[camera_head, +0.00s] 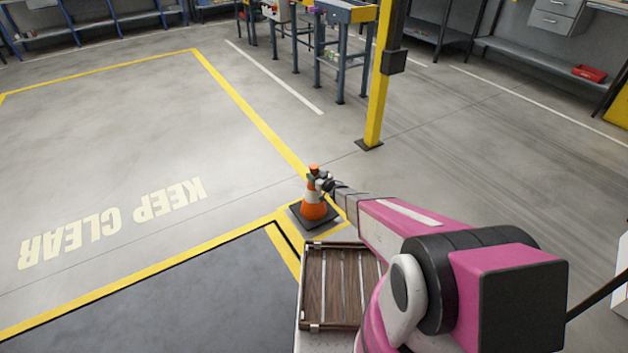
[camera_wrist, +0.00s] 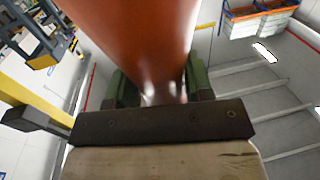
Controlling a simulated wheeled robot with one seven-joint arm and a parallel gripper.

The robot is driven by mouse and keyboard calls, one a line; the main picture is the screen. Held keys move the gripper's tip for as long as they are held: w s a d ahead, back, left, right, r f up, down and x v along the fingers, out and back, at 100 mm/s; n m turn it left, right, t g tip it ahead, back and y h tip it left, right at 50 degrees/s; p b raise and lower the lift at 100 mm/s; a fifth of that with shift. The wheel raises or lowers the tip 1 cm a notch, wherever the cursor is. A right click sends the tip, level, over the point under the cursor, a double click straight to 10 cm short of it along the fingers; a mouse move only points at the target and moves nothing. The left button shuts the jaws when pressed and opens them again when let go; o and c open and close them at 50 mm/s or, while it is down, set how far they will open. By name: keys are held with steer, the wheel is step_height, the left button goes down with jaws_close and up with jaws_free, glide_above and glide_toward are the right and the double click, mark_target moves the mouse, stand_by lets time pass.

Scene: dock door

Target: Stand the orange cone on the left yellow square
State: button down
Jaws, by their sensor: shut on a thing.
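The orange cone (camera_head: 313,208), with white bands and a dark square base, is upright at the corner of the yellow floor lines. Its base overlaps a small yellow-outlined square (camera_head: 327,232) on the floor. I cannot tell whether the base touches the floor or hangs just above it. My gripper (camera_head: 322,183) is shut on the upper part of the cone from its right side. In the wrist view the cone (camera_wrist: 140,35) fills the space between the green jaws (camera_wrist: 160,88). A second yellow square does not show.
A wooden slatted tray (camera_head: 340,285) lies just in front of the cone. A yellow post (camera_head: 378,90) stands behind it to the right. A conveyor table (camera_head: 345,45) is farther back. The floor marked KEEP CLEAR (camera_head: 110,220) on the left is empty.

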mark_target(314, 191)
steer(key=shift+f, duration=1.5)
steer(key=c, duration=0.5)
jaws_free()
steer(key=shift+s+a, duration=0.1)
